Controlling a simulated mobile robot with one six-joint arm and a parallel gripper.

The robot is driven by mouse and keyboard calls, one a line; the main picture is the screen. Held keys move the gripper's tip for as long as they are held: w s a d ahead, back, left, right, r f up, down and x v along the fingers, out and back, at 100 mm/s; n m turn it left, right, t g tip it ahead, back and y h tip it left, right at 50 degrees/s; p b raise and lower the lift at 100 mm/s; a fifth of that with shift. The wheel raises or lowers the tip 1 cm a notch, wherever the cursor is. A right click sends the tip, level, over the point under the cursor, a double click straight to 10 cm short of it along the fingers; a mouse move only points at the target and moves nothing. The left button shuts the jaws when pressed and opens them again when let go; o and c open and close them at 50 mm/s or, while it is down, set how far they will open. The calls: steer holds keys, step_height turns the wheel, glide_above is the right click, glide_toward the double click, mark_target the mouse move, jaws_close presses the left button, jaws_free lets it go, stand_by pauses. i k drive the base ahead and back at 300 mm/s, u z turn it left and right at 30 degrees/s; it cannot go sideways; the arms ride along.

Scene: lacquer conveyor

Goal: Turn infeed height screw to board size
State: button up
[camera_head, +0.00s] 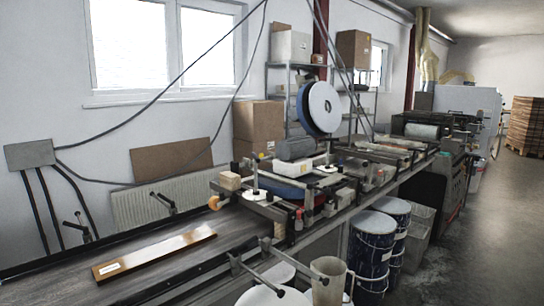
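A long brown board (165,252) with a white label on its near end lies flat on the dark conveyor belt (90,257) at lower left. The lacquering machine (290,190) stands over the line to the right of the board, apart from it. White round knobs or wheels (255,195) show on the machine's infeed side, near an orange roller (215,202). I cannot tell which part is the infeed height screw. Clamp-like black handles (165,202) stand along the back rail. My gripper is not in view.
Metal rods (262,272) stick out at the conveyor's front edge. White buckets (270,297), a beige container (328,282) and dark blue drums (374,240) stand in front of the line. Cables hang at left. The floor (465,235) at right is clear.

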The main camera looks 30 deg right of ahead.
mark_target(257, 161)
steer(key=z, duration=0.55)
steer(key=k, duration=0.2)
steer(key=z, duration=1.4)
steer(key=k, duration=0.55)
steer(key=u, duration=1.05)
steer(key=i, duration=1.05)
